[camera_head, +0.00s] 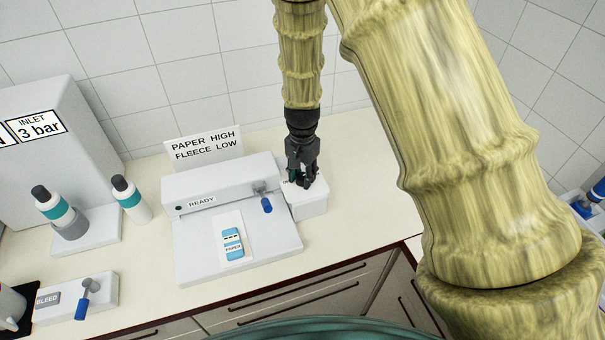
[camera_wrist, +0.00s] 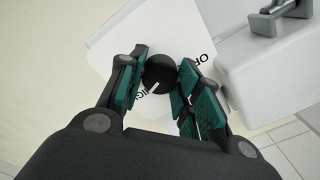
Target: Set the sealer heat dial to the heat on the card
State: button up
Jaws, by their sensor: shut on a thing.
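The heat dial (camera_wrist: 158,72) is a round black knob on a white box (camera_head: 308,204) at the right side of the sealer (camera_head: 240,258). My gripper (camera_head: 300,178) points down over this box, its teal-padded fingers shut on the dial from both sides. In the wrist view, the dial's white mark points to the lower left, towards partly hidden letters reading "HIG". Letters "OF" show at the upper right; any other marking is hidden. The card (camera_head: 205,147) behind the sealer reads "PAPER HIGH, FLEECE LOW". A blue-and-white pouch (camera_head: 233,243) labelled "PAPER" lies on the sealer.
The sealer shows "READY" and has a blue-handled lever (camera_head: 266,204) close left of my gripper. Bottles (camera_head: 131,200), a "BLEED" box (camera_head: 75,299) with a lever, and an "INLET 3 bar" unit (camera_head: 60,150) stand to the left. The tiled wall is behind.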

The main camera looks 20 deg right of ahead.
aim_at(303, 176)
dwell(0.3)
jog(key=o, duration=1)
jog(key=shift+o, duration=0.2)
jog(key=shift+r, duration=0.15)
notch_tip(303, 176, up, 12)
jog(key=shift+d, duration=0.1)
